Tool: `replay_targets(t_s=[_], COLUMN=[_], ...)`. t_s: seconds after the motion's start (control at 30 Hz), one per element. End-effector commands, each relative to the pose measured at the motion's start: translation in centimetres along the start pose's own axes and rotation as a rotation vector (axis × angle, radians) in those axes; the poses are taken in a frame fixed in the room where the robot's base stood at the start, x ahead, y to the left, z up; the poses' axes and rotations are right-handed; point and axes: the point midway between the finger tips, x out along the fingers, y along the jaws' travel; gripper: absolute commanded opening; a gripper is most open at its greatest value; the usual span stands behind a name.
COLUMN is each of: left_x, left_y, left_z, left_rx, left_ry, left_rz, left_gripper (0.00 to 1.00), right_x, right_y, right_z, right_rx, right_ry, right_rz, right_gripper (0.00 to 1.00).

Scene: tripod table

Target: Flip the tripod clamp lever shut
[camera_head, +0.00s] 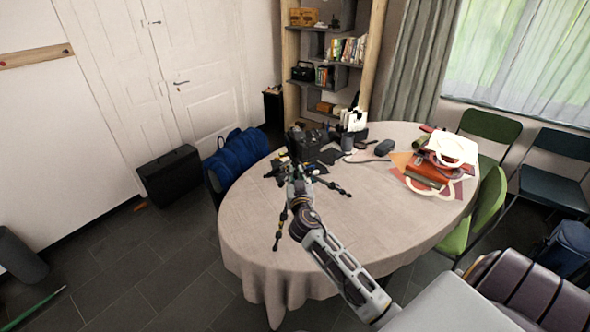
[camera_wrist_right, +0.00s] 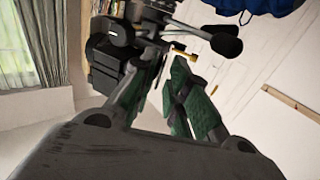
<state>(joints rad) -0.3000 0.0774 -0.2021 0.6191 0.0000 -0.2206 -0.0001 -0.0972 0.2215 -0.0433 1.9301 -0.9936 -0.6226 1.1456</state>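A small black tripod with spread legs (camera_head: 277,240) stands on the round table. A black camera (camera_head: 303,145) is on or just behind its top; I cannot tell exactly. In the right wrist view the dark camera body (camera_wrist_right: 108,62) and tripod head fill the upper middle. A small brass-coloured piece (camera_wrist_right: 186,54), perhaps the clamp lever, shows just beyond the fingertips. My right gripper (camera_wrist_right: 165,68) has green-padded fingers a little apart, with nothing visibly held between them. In the head view my right gripper (camera_head: 294,178) is at the tripod head and hides part of it. My left gripper is in neither view.
The table (camera_head: 250,240) has a pale cloth, bare at the front left. Behind the tripod are a dark mat (camera_head: 331,156) and a small black device (camera_head: 384,147). A pile of books (camera_head: 435,172) lies at the right. Green chairs (camera_head: 487,210) stand beside the table.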

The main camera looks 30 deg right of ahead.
Motion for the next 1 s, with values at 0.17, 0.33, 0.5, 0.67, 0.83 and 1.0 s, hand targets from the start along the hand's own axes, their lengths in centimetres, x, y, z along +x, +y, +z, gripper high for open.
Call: replay_targets(t_s=[0.17, 0.33, 0.5, 0.67, 0.83, 1.0], left_x=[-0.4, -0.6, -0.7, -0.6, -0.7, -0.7], left_y=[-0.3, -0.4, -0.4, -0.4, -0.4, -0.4], left_z=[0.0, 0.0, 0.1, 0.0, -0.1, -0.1], left_rx=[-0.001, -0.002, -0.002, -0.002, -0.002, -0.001], left_ry=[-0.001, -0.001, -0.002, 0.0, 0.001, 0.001], left_rz=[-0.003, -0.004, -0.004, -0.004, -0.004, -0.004], left_gripper=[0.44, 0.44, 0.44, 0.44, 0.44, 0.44], right_x=[1.6, 2.6, 3.0, 3.0, 3.0, 3.0], right_y=[-0.1, 0.0, 0.1, 0.1, 0.1, 0.1], right_z=[-0.1, 0.1, 0.1, 0.1, 0.0, -0.1], right_rx=[0.0, -0.001, -0.001, -0.001, -0.001, 0.0], right_ry=[0.0, -0.001, -0.002, -0.001, 0.0, 0.001], right_rz=[-0.001, 0.0, 0.001, 0.002, 0.002, 0.002], right_gripper=[0.16, 0.16, 0.16, 0.16, 0.14, 0.0])
